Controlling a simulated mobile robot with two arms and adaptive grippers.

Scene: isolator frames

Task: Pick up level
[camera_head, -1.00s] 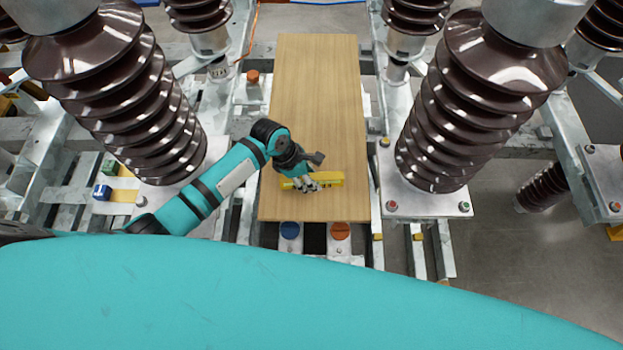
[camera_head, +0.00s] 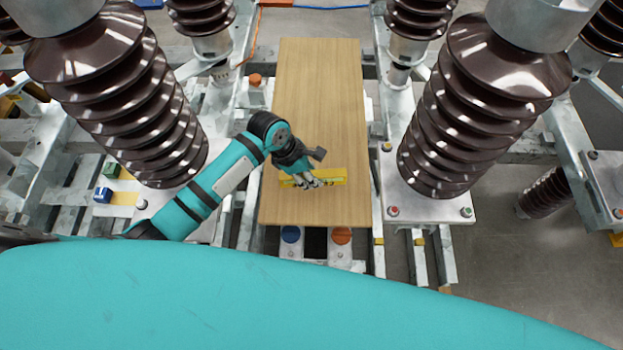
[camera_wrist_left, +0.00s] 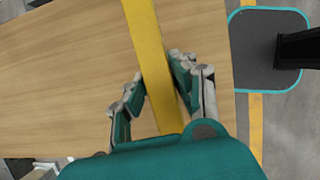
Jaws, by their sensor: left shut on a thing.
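The level is a long yellow bar (camera_head: 333,177) over the near part of the wooden board (camera_head: 318,110). My left gripper (camera_head: 312,181) comes in from the left and is shut on the level near its left part. In the left wrist view the level (camera_wrist_left: 148,50) runs up between the two fingers of my left gripper (camera_wrist_left: 158,92), which hide part of its sides. I cannot tell whether the level touches the board or is held just above it. My right gripper is not in view.
Large brown ribbed insulators (camera_head: 130,100) and (camera_head: 480,110) stand on metal frames on both sides of the board. A blue cap (camera_head: 290,234) and an orange cap (camera_head: 341,236) sit at the board's near edge. The board's far part is clear.

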